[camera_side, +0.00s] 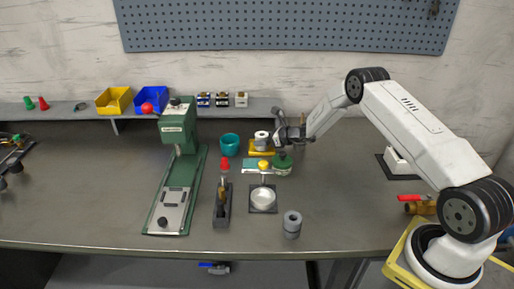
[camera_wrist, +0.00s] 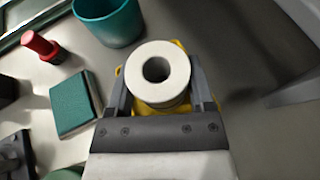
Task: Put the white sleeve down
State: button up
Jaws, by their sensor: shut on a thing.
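The white sleeve (camera_side: 261,136) is a short ring-ended cylinder, upright, at the back middle of the bench. My gripper (camera_side: 268,141) is shut on it from the right. In the wrist view the sleeve (camera_wrist: 173,60) shows its top face and dark bore, between the two grey fingers of my gripper (camera_wrist: 158,88). A yellow piece (camera_side: 258,153) lies directly under the sleeve, and its edges show around it in the wrist view (camera_wrist: 121,72). I cannot tell whether the sleeve touches it.
A teal cup (camera_side: 230,146) stands close to the left, with a red piece (camera_side: 224,164) in front. A green pad (camera_wrist: 74,103) lies nearby. A green press (camera_side: 178,150) stands farther left, and a grey sleeve (camera_side: 292,226) in front.

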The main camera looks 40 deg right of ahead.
jog(key=shift+f, duration=0.1)
jog(key=o, duration=1.3)
jog(key=shift+s, duration=0.1)
jog(key=shift+s+d+r, duration=0.25)
jog(key=shift+s+r, duration=0.1)
jog(key=shift+s, duration=0.05)
jog(key=v, duration=1)
jog(key=shift+s+d+r, duration=0.1)
jog(key=shift+s, duration=0.3)
